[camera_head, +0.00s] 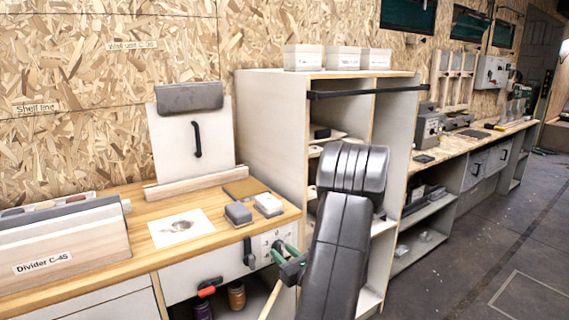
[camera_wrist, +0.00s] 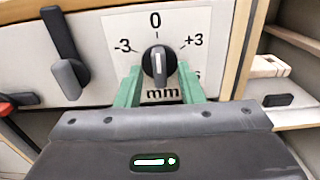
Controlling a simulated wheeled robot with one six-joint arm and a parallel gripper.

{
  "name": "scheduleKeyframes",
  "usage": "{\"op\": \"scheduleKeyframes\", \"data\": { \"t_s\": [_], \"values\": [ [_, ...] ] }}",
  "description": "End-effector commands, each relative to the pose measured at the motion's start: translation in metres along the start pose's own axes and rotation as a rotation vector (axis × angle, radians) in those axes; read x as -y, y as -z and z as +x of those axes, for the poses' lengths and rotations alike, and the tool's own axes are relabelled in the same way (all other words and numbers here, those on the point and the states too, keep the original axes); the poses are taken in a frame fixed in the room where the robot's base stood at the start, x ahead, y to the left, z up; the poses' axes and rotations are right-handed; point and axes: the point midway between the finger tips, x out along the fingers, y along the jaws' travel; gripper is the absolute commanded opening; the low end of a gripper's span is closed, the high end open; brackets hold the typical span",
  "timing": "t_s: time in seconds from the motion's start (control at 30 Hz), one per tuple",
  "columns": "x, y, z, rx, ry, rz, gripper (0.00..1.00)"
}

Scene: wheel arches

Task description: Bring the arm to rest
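My gripper (camera_wrist: 159,72) is in front of a white dial panel (camera_wrist: 215,30) with a black round knob (camera_wrist: 159,65). Its two green fingers stand apart, one on each side of the knob, with no clear grip on it. The knob's white line points up, close to 0, between the marks -3 and +3. In the head view my gripper (camera_head: 280,252) is at the bench front by the panel (camera_head: 268,238), and my dark arm reaches to it from the lower right.
A dark lever handle (camera_wrist: 66,60) is left of the panel. A red-handled item (camera_head: 207,290) and jars sit below the wooden bench top (camera_head: 110,258). An open shelf unit (camera_head: 270,125) stands close behind my arm. The floor (camera_head: 470,250) at right is clear.

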Motion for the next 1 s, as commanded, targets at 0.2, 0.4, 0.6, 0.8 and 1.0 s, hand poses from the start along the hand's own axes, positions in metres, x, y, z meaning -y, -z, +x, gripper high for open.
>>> {"op": "scheduleKeyframes", "data": {
  "t_s": [0.2, 0.4, 0.6, 0.8, 1.0],
  "values": [
    [0.0008, 0.0018, -0.0019, 0.0, 0.0, -0.198, 0.35],
    [0.0017, 0.0008, -0.0022, 0.0, 0.0, -0.373, 0.35],
    [0.0024, 0.0001, -0.0023, 0.0, 0.0, -0.541, 0.35],
    [0.003, -0.0008, -0.0024, -0.001, 0.0, -0.703, 0.35],
    [0.0035, -0.0016, -0.0024, -0.001, 0.001, -0.836, 0.35]
  ]
}}
